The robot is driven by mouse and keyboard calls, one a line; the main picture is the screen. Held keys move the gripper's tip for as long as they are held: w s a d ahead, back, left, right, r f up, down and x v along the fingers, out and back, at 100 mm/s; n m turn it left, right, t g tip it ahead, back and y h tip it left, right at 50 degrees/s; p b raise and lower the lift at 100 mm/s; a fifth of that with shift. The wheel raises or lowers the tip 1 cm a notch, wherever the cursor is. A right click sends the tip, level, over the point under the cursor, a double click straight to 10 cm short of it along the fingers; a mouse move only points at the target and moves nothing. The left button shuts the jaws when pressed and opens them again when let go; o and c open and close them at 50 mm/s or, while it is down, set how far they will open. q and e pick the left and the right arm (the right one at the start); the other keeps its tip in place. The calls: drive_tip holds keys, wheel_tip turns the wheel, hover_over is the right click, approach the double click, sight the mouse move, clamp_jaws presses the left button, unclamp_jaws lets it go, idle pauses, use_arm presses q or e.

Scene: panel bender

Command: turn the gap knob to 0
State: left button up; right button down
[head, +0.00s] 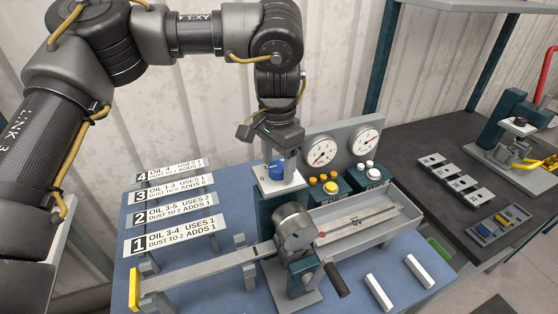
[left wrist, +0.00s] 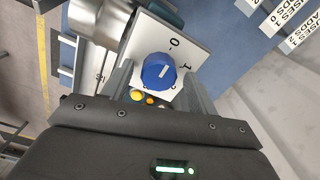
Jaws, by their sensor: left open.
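The blue gap knob (head: 277,170) sits on a white dial plate (head: 270,185) on top of a dark teal post. My left gripper (head: 286,163) is directly above it, pointing down. In the left wrist view the knob (left wrist: 157,72) lies between the two open fingers of my left gripper (left wrist: 159,78), with visible space on both sides. The plate (left wrist: 190,50) shows a 0 and a 1; a further mark is partly hidden. A short pale line on the knob points roughly between the 0 and the 1. My right gripper is not in view.
Two round gauges (head: 322,151) stand behind the knob. Button boxes (head: 328,190) are close on its right. A metal cylinder (head: 294,226) with a black handle (head: 336,281) is in front. Numbered signs (head: 172,239) stand to the left. A grey trough (head: 375,235) lies to the right.

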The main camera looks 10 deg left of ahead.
sight(278, 165)
use_arm(q)
drive_tip(key=shift+r, duration=0.1)
wheel_tip(278, 165, up, 11)
drive_tip(key=shift+f+b, duration=0.2)
drive_tip(key=shift+b, duration=0.25)
